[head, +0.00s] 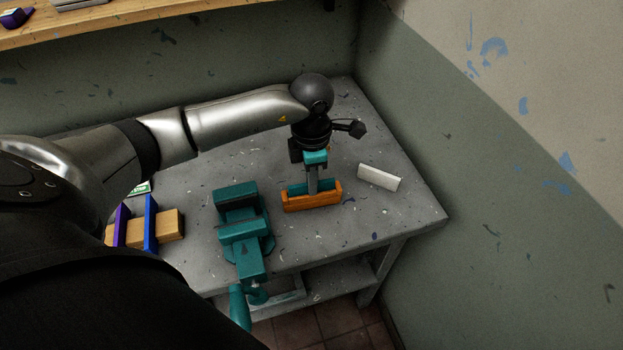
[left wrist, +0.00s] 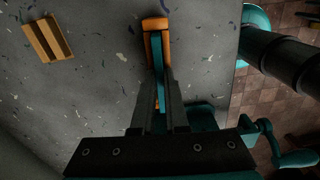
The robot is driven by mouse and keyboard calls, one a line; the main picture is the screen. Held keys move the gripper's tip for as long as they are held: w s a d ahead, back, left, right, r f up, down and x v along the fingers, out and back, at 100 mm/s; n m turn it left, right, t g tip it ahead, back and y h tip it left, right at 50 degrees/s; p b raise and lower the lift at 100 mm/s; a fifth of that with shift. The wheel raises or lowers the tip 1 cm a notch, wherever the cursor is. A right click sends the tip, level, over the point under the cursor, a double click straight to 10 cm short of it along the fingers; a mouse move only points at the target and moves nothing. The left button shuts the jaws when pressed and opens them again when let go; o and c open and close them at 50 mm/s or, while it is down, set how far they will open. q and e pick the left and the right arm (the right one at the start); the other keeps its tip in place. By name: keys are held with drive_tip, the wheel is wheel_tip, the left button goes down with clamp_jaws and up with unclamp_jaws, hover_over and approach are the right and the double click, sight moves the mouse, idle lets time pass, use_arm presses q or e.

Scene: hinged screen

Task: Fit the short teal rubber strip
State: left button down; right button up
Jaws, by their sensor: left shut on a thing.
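The short teal rubber strip (head: 327,185) stands on edge along the orange holder (head: 312,202), between its raised ends. It also shows in the left wrist view (left wrist: 159,72), lined up with the holder's length. My left gripper (head: 312,188) points down from above and is shut on the strip near its middle. The holder's front wall hides the strip's lower edge, so I cannot tell whether it is fully seated. In the left wrist view the holder's far end (left wrist: 155,24) shows beyond the fingers. My right gripper is not in view.
A teal vise (head: 240,225) stands left of the holder at the bench's front edge. A pale block (head: 380,178) lies to the right. A wooden piece (head: 170,225) with purple and blue upright plates sits at far left. The grey bench (head: 410,212) is clear at its right corner.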

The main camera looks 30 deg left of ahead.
use_arm(q)
drive_tip(key=c, duration=0.9)
unclamp_jaws()
drive_tip(key=shift+o, duration=0.2)
wheel_tip(320, 180, up, 15)
